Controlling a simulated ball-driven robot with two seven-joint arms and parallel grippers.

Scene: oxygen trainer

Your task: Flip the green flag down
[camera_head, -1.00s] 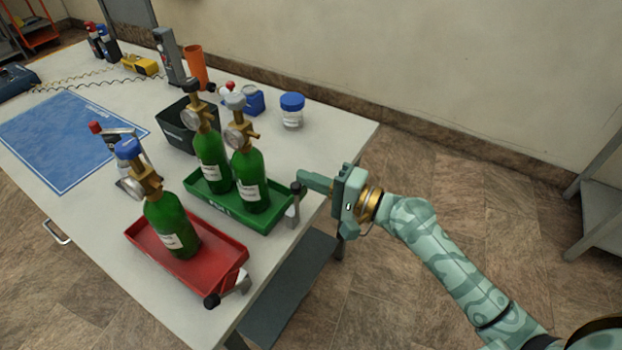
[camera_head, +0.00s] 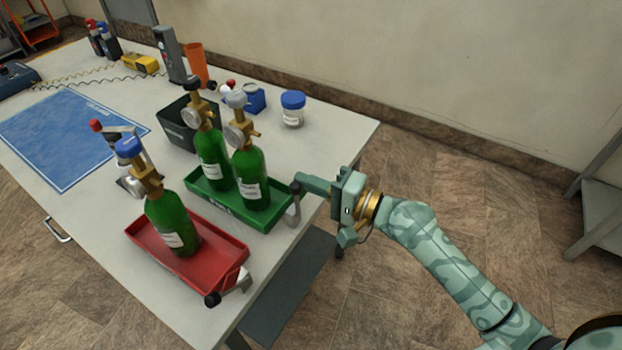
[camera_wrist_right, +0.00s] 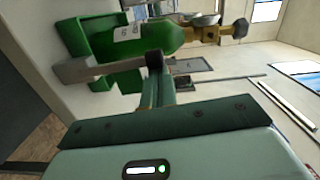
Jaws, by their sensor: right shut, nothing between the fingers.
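The green tray (camera_head: 268,222) holds two green cylinders (camera_head: 252,180) standing upright. Its flag, a grey lever (camera_head: 293,215) with a black knob on top, stands raised at the tray's right end by the table edge. My right gripper (camera_head: 302,182) is shut and empty, with its fingertips at the knob; I cannot tell if they touch. In the right wrist view, the grey lever (camera_wrist_right: 88,70) and knob (camera_wrist_right: 154,59) lie just beyond my fingertips (camera_wrist_right: 157,82). My left gripper is not in view.
A red tray (camera_head: 225,275) with one green cylinder (camera_head: 170,225) sits nearer, its black-knobbed lever (camera_head: 235,288) lying low. A dark bin (camera_head: 178,125), a blue-lidded jar (camera_head: 292,112) and a blue mat (camera_head: 60,140) are on the table. Space right of the table is open.

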